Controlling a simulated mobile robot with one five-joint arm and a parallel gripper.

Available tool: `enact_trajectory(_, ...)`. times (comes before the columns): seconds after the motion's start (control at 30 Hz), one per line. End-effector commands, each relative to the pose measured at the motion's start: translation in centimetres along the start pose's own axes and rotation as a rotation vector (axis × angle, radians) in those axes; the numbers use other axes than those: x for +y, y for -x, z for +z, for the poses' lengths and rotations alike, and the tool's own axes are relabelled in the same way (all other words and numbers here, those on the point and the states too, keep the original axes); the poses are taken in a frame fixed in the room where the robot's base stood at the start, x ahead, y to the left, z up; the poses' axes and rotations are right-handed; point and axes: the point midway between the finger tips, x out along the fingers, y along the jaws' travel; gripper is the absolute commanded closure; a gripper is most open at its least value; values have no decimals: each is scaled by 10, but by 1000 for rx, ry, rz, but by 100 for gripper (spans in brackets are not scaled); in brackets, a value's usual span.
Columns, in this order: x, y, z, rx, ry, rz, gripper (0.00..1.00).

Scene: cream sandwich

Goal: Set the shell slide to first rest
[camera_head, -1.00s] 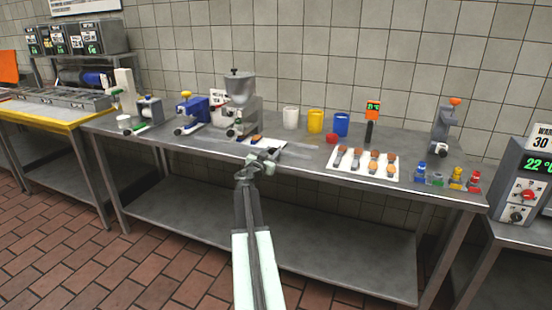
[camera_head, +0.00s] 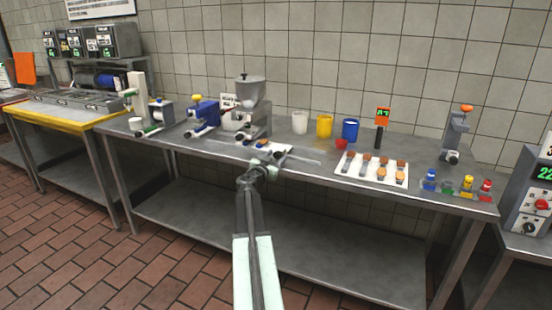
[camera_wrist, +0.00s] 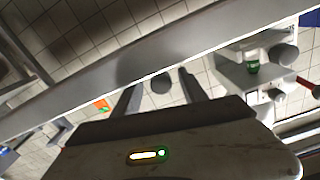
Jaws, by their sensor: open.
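The pale slide plate (camera_head: 285,152) lies at the table's front edge, below the hopper machine (camera_head: 250,108). A small brown piece and a blue piece show on it; I cannot make out any rest marks. My gripper (camera_head: 258,168) is just in front of the plate at the table edge and partly covers its near side. In the wrist view my gripper (camera_wrist: 160,88) has its two fingers apart, with a grey round thing (camera_wrist: 161,84) seen between them. I cannot tell whether the fingers touch the plate.
A white tray (camera_head: 345,172) with several brown pieces lies to the right. White (camera_head: 300,122), yellow (camera_head: 325,126) and blue (camera_head: 350,130) cups stand behind. A blue machine (camera_head: 205,115) stands left of the hopper machine. Small coloured bottles stand at the right end.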

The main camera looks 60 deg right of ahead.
Motion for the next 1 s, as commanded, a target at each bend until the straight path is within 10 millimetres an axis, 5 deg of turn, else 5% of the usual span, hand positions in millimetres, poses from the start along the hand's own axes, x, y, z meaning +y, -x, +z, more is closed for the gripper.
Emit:
enact_trajectory(0.33,2,65,0,-1,-1,-3,50)
enact_trajectory(0.87,0,70,0,-1,-1,-3,50)
enact_trajectory(1.0,-38,90,8,-11,-1,-56,50)
